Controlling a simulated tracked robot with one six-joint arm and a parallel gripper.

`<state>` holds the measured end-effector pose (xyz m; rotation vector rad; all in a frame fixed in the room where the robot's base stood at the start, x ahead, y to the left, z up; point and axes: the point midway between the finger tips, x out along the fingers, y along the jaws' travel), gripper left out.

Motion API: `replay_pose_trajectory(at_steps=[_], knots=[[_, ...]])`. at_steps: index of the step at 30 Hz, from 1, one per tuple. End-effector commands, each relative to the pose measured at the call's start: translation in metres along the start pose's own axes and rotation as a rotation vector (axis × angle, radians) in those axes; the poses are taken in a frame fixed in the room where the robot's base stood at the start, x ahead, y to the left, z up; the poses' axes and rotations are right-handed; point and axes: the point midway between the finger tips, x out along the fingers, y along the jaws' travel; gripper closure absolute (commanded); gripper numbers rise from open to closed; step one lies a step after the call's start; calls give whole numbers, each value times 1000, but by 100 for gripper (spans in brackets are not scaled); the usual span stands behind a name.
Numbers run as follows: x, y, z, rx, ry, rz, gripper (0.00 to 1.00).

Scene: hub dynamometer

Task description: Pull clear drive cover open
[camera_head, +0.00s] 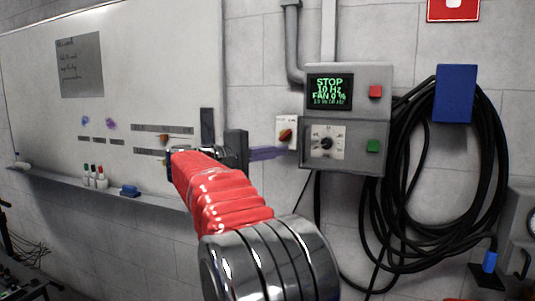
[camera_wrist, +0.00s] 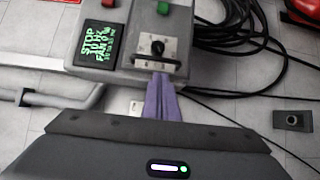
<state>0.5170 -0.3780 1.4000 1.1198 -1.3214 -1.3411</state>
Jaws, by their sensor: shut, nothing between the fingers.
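The grey drive box (camera_head: 345,165) hangs on the wall, with a lit display and a dark knob (camera_head: 326,143) on a pale plate. The clear cover is hard to make out. A dark bar (camera_wrist: 135,61) beside the knob in the wrist view may be its handle or edge. My gripper (camera_head: 285,151) is shut and empty, its purple fingers pointing at the box's left side. In the wrist view the fingertips (camera_wrist: 160,76) show at or very near the dark bar; I cannot tell whether they touch it.
An orange rotary switch (camera_head: 285,135) sits just left of the box, close to my fingers. Black cable coils (camera_head: 390,165) hang to its right. A whiteboard (camera_head: 140,60) fills the left wall. Red (camera_head: 376,92) and green (camera_head: 373,146) buttons are on the box's right side.

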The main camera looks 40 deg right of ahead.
Motion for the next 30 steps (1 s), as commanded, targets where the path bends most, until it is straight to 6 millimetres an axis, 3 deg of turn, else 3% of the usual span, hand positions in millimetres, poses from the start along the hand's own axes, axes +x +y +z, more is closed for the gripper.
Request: replay_pose_trajectory(at_steps=[6,11,30], knots=[[34,0,1,0,-3,0,100],[48,0,0,0,-2,0,100],[52,0,3,0,4,0,100]])
